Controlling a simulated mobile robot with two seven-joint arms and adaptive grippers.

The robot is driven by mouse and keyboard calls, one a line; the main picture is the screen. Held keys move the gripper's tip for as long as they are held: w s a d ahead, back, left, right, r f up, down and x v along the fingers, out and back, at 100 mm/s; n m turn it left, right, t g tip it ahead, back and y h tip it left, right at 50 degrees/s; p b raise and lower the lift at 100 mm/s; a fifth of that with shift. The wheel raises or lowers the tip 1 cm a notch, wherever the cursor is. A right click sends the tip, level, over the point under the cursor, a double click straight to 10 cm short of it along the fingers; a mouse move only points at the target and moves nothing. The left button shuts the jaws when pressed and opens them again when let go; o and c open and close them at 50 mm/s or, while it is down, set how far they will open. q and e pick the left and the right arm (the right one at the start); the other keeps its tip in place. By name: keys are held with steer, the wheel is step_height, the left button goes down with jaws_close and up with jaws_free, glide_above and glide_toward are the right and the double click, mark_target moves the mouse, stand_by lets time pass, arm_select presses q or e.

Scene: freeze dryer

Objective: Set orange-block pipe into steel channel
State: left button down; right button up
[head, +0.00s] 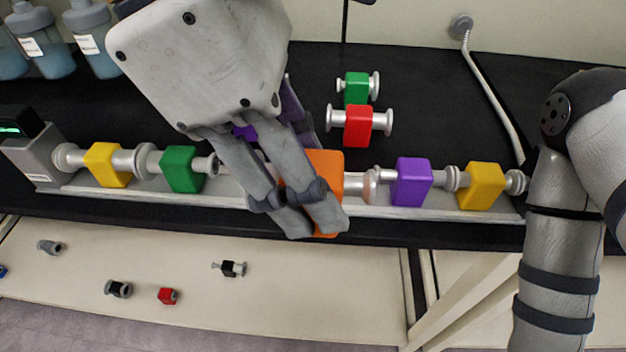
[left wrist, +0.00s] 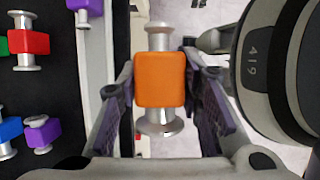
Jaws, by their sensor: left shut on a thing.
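The orange-block pipe (head: 328,168) is in my left gripper (head: 315,222), whose fingers are shut on the block. It shows fully in the left wrist view (left wrist: 160,78), between both finger pads, with silver pipe ends at top and bottom. The steel channel (head: 380,211) runs along the bench's front. In the left wrist view it is the pale strip (left wrist: 92,70) left of the pipe, with a gap between. In the channel are yellow (head: 106,165) and green (head: 182,169) pipes at left, purple (head: 411,181) and yellow (head: 481,185) at right. My right gripper is out of view.
Green (head: 356,88) and red (head: 358,125) pipes lie on the black bench behind the channel. Blue (left wrist: 9,129) and purple (left wrist: 42,134) ones show in the left wrist view. A grey device (head: 31,160) stands at the left end. Small fittings lie on the lower shelf (head: 200,308).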

arm_select(q)
steer(key=w+f, duration=0.3)
steer(key=w, duration=0.1)
steer(key=w+d+f+b, duration=0.1)
steer(key=w+f, duration=0.2)
steer(key=w, duration=0.1)
steer(key=w+d+f, duration=0.1)
steer(key=w+f, duration=0.2)
steer(key=w, duration=0.1)
steer(key=shift+w+f+b, duration=0.1)
steer(key=shift+w+b, duration=0.2)
steer(key=f, duration=0.3)
steer(key=shift+w, duration=0.4)
steer(key=shift+f, duration=0.25)
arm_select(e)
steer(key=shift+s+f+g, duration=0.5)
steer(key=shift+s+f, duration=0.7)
arm_select(q)
steer(key=shift+f, duration=0.15)
steer(key=c, duration=1.1)
jaws_free()
steer(key=shift+s, duration=0.1)
steer(key=v, duration=1.2)
steer(key=shift+p, duration=0.3)
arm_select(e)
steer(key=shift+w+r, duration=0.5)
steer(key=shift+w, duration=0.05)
